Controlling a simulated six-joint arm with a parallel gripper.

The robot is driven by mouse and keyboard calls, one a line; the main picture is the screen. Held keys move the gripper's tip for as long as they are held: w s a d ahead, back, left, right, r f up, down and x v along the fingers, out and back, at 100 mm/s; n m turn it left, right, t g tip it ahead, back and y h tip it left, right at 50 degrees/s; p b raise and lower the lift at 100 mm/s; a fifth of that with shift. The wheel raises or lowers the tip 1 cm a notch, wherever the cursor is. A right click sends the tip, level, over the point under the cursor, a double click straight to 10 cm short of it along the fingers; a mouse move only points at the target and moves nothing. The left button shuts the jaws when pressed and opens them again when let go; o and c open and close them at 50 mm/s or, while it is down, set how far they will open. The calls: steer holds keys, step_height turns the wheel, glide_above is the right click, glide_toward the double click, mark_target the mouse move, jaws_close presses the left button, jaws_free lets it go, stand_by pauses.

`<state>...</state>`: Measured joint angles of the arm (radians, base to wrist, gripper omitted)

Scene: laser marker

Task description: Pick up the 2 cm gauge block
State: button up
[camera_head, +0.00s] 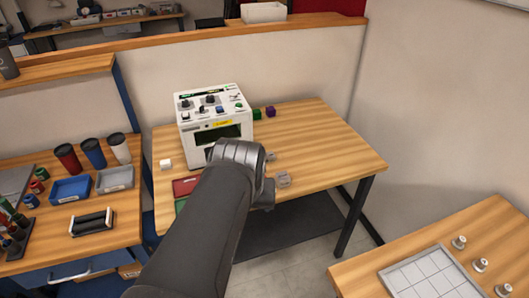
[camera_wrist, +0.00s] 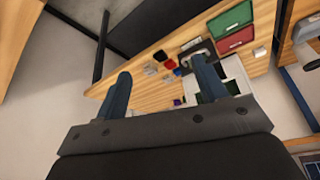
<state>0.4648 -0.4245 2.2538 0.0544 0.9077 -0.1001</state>
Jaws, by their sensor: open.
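Small grey blocks lie on the wooden table beside my arm in the head view, one nearer the front (camera_head: 284,180) and one farther back (camera_head: 271,157). I cannot tell by size which is the 2 cm gauge block. In the wrist view a small grey block (camera_wrist: 150,70) shows between the fingers, far below on the table. My gripper (camera_wrist: 162,66) is open and empty, with its two blue fingers spread apart. In the head view my arm hides most of it.
A white laser marker (camera_head: 212,122) stands at the table's back left. A green cube (camera_head: 256,114) and a purple cube (camera_head: 270,111) sit beside it. A white cube (camera_head: 165,164) is at the left. A red tray (camera_head: 186,186) lies in front. The table's right side is clear.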

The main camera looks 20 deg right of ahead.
steer(key=w+d+r+n, duration=0.1)
steer(key=w+d+r, duration=0.25)
steer(key=w, duration=0.45)
steer(key=n+g+y, duration=0.1)
steer(key=n+y, duration=0.1)
steer(key=n, duration=0.1)
glide_above(269, 155)
steer(key=s, duration=0.2)
step_height(269, 155, down, 22)
steer(key=shift+d+f, duration=0.1)
steer(key=shift+d, duration=0.05)
steer(key=shift+x, duration=2.6)
steer(key=c, duration=1.1)
